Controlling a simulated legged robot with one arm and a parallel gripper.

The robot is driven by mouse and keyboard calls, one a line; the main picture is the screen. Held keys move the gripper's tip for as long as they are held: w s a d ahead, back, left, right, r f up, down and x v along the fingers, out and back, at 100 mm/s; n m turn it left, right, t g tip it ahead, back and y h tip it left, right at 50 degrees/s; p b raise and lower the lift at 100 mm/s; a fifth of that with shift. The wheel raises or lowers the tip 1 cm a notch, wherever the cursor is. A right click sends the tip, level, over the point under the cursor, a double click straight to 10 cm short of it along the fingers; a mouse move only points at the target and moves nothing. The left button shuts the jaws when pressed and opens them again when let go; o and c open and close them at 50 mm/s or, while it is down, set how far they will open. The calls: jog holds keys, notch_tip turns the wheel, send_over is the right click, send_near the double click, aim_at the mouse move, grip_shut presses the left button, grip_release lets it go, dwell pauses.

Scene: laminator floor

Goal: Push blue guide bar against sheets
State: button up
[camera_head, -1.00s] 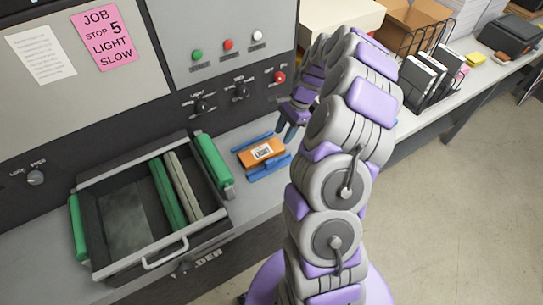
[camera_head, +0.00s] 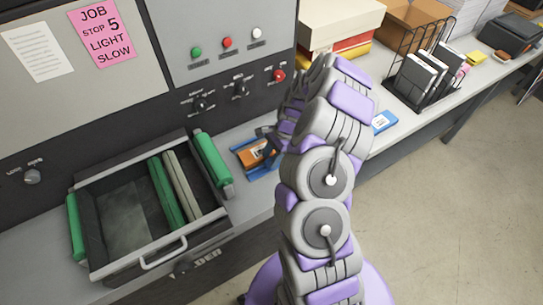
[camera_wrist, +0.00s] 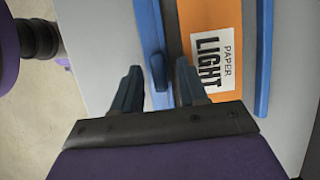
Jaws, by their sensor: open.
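The orange paper sheets (camera_head: 250,157), with a white label reading "LIGHT PAPER" in the wrist view (camera_wrist: 212,62), lie between two blue bars. The right blue bar (camera_wrist: 264,60) runs along the sheets' other side. My gripper (camera_wrist: 159,68) is open, its two blue fingers on either side of the tab, with nothing clasped. In the head view my gripper partly hides the sheets and near bar.
An open machine tray (camera_head: 118,270) with green and grey rollers (camera_head: 167,193) is at the left. The control panel with knobs and buttons (camera_head: 226,43) stands behind. A black rack with binders (camera_head: 430,75) and a blue packet (camera_head: 383,122) are on the counter at right.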

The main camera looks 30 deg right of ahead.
grip_shut()
dwell(0.6)
